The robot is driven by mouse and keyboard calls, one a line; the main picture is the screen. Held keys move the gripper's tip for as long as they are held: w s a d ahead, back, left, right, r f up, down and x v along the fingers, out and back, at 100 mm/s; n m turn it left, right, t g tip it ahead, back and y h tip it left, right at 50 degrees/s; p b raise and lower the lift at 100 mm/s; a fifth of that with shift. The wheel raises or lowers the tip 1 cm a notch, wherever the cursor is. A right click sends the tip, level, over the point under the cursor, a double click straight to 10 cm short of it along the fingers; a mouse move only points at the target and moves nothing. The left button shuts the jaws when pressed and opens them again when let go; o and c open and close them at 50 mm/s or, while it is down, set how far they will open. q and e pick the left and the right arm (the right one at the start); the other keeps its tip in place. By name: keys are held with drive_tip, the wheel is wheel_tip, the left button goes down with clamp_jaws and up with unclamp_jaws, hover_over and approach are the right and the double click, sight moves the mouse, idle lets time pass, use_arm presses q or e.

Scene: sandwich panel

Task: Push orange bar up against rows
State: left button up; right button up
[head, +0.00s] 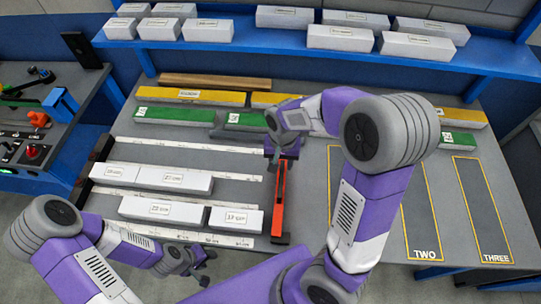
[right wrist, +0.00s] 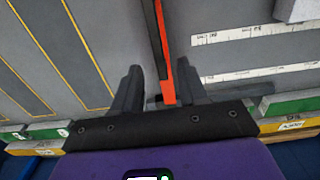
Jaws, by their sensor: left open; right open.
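The orange bar (head: 279,197) lies lengthwise on the grey table, just right of the rows, with dark ends. A narrow strip of table shows between it and the row ends. The rows are white blocks (head: 158,208) along white measuring strips (head: 180,148). My right gripper (head: 284,150) is at the bar's far end. In the right wrist view the orange bar (right wrist: 167,75) runs between the spread fingers of my right gripper (right wrist: 160,90), closer to the right finger. My left gripper (head: 201,268) is open and empty near the table's front edge, below the rows.
Green blocks (head: 174,114) and yellow blocks (head: 205,96) lie in rows behind. A blue shelf (head: 270,42) with several white boxes spans the back. Yellow-outlined lanes marked TWO (head: 425,240) and THREE (head: 482,210) are empty at right. My right arm covers the table's middle.

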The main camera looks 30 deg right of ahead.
sight(281, 178)
drive_tip(key=shift+s+f, duration=0.35)
wheel_tip(281, 178, down, 7)
drive_tip(key=shift+s+r+b, duration=0.15)
drive_tip(key=shift+r+b, duration=0.05)
drive_tip(key=shift+b, duration=0.85)
drive_tip(key=shift+c, duration=0.4)
clamp_jaws()
